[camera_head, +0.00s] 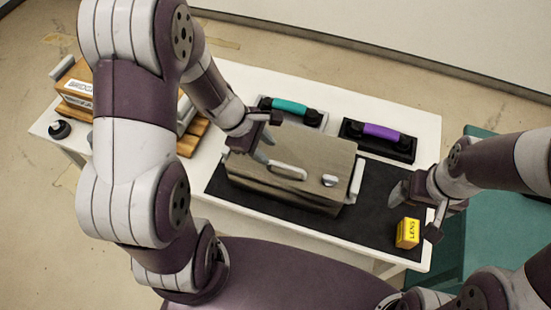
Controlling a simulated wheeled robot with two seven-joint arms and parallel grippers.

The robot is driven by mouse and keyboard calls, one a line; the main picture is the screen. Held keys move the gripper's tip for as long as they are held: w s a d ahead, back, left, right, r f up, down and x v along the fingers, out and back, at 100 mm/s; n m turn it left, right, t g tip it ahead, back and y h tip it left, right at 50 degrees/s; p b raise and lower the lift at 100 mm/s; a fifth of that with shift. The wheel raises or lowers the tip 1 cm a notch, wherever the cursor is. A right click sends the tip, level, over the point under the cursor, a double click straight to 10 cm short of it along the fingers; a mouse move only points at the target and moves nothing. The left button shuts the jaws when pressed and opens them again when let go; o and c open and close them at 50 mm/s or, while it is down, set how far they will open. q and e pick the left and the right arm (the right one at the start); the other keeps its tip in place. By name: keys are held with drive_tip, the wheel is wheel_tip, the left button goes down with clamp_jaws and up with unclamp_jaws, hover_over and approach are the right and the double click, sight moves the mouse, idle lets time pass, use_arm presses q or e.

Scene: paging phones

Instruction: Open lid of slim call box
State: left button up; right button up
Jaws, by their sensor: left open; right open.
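The slim call box appears to be the grey-brown wooden box (305,152) on the black mat (372,215). Its lid looks shut. It has a pale handle (288,171), a small light latch or knob (329,181) and another pale handle at its right end (356,180). My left gripper (268,138) is open at the box's far left corner, close to the top; I cannot tell whether it touches.
A yellow LENS box (407,233) stands just below my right gripper. Behind the call box are a teal-handset phone (290,106) and a purple-handset phone (380,132). A wooden BRIDGE box (75,90) and a black knob (60,129) are at the left of the white table (405,103).

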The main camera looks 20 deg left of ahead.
sight(282, 165)
use_arm(q)
drive_tip(key=x, duration=0.2)
drive_tip(key=b+x, duration=0.1)
drive_tip(key=x, duration=0.2)
drive_tip(key=w+x, duration=0.1)
drive_tip(key=x, duration=0.2)
drive_tip(key=shift+a, duration=0.15)
drive_tip(key=shift+s+f, duration=0.1)
drive_tip(key=shift+f, duration=0.15)
drive_tip(key=shift+s, duration=0.15)
drive_tip(key=shift+f, duration=0.1)
drive_tip(key=c, duration=0.3)
clamp_jaws()
use_arm(e)
drive_tip(key=shift+w+f, duration=0.2)
drive_tip(key=shift+f, duration=0.35)
drive_tip(key=shift+w+f, duration=0.15)
drive_tip(key=shift+f, duration=0.35)
